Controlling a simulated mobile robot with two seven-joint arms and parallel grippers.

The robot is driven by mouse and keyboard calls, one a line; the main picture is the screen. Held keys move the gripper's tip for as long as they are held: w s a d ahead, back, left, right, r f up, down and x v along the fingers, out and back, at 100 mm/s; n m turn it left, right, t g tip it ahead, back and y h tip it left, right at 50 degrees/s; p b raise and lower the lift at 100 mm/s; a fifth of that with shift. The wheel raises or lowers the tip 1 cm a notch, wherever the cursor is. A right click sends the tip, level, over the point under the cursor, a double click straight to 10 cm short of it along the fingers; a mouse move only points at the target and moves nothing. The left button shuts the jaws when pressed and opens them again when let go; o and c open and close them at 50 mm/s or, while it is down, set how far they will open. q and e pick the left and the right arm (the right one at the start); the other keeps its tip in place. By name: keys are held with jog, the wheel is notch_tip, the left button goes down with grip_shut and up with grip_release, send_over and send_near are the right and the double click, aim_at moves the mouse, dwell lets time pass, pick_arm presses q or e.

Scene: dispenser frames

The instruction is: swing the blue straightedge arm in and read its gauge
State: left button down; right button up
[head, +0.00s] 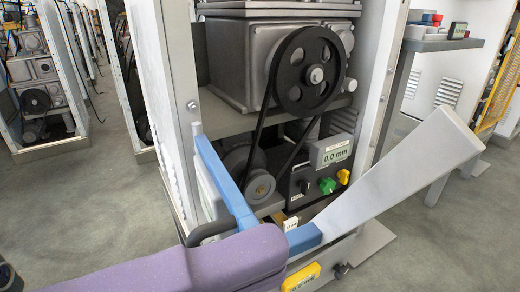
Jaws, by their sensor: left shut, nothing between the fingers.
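The blue straightedge arm (228,185) slants from the left post of the near frame toward me, passing left of the pulleys. Its lower end is hidden behind my purple left arm. My left gripper, partly hidden, seems to be the dark grey part (212,229) close to the left side of the blue bar. It is shut and empty; whether it touches the bar I cannot tell. A gauge display (331,151) on the black control box reads 0.0 mm. My right gripper is not in view.
A pale tapered beam (400,175) with a blue end (303,238) reaches up to the right across the frame's front. A black belt wheel (308,72), green knob (327,186) and yellow label block (301,278) are nearby. Grey floor is open at left.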

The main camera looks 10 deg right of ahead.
aim_at(397, 197)
pick_arm(q)
jog(key=x, duration=0.7)
jog(key=shift+d, duration=0.1)
